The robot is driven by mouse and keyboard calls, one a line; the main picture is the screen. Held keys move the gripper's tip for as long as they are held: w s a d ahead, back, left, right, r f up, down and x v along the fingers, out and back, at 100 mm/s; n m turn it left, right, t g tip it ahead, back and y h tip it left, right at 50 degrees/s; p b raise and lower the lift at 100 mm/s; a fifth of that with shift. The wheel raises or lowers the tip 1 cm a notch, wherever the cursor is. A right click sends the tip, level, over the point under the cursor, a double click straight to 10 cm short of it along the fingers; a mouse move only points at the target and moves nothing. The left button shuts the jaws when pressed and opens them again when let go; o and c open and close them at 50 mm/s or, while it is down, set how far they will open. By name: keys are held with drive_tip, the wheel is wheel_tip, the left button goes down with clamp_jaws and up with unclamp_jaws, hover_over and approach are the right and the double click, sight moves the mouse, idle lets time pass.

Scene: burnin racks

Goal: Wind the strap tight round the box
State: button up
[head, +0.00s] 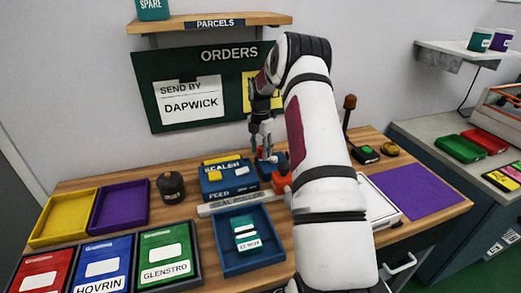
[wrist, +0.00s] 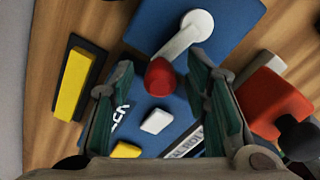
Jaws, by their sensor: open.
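A blue machine (head: 228,178) marked "FEED" stands mid-bench and fills much of the wrist view (wrist: 185,110). It has a white crank arm (wrist: 185,32) with a red knob (wrist: 158,77). My gripper (head: 266,150) is above its right part. In the wrist view my gripper (wrist: 160,82) is open, its fingers either side of the red knob; contact cannot be told. A grey bar with lettering (head: 235,203) lies along the machine's front. A teal packet with white labels (head: 245,231) lies in a blue tray (head: 263,262). I cannot make out a strap.
A dark round pot (head: 171,187), yellow tray (head: 62,218) and purple tray (head: 119,205) stand left. Red, blue and green bins line the front left. A red block (wrist: 270,103) is close right of my fingers. A purple mat (head: 415,198) lies clear at right.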

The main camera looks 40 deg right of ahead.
clamp_jaws()
drive_tip(key=shift+w, duration=0.1)
